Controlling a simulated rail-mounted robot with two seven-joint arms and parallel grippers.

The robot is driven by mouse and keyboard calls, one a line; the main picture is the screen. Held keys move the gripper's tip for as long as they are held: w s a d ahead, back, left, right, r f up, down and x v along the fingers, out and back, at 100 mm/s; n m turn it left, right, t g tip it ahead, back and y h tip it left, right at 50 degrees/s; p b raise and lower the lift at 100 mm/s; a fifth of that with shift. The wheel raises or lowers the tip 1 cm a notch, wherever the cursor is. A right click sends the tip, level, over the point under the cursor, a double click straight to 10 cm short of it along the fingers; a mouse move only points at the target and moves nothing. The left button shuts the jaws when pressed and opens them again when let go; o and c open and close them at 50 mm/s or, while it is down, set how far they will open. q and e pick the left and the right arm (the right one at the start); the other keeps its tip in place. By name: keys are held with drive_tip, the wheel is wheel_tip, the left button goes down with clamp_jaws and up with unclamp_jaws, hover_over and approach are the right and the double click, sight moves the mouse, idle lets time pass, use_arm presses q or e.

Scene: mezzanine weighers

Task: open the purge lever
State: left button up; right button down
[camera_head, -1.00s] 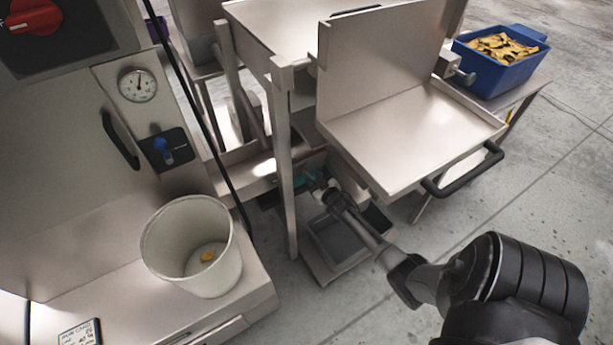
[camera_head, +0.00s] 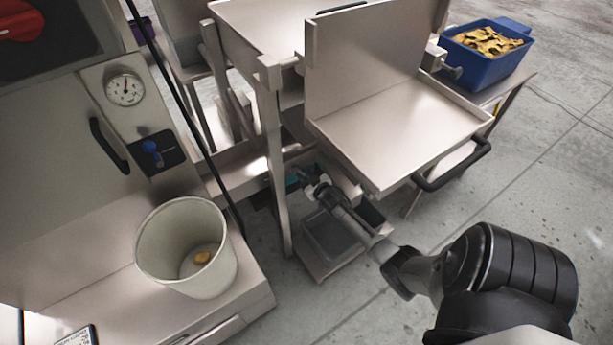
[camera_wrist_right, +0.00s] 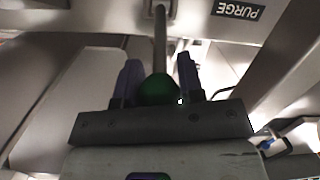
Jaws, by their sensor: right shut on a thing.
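The purge lever is a metal rod (camera_wrist_right: 160,40) with a round green knob (camera_wrist_right: 157,90). In the right wrist view the rod comes down from a bracket on a metal panel, beside an upside-down "PURGE" label (camera_wrist_right: 238,9). My right gripper (camera_wrist_right: 158,84) is shut on the knob, with one dark blue finger on each side of it. My left gripper is in neither view.
A hinged pan with a black handle (camera_head: 452,164) overhangs my right arm. A metal post (camera_head: 275,180) stands left of the gripper, and a grey tray (camera_head: 328,238) lies below. A white bucket (camera_head: 187,255) stands at left; a blue bin (camera_head: 487,67) is at back right.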

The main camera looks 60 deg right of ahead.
drive_tip(key=shift+w+r, duration=0.1)
drive_tip(key=shift+r, duration=0.15)
drive_tip(key=c, duration=1.1)
unclamp_jaws()
drive_tip(key=o, duration=0.3)
drive_tip(key=shift+d+f, duration=0.1)
drive_tip(key=shift+o, duration=0.2)
drive_tip(key=shift+s+a+p, duration=0.35)
drive_tip(key=shift+s+p, duration=0.1)
drive_tip(key=shift+s, duration=0.1)
drive_tip(key=p+v, duration=0.4)
drive_tip(key=v, duration=0.8)
drive_tip(key=shift+s, duration=0.25)
drive_tip(key=shift+a, duration=0.1)
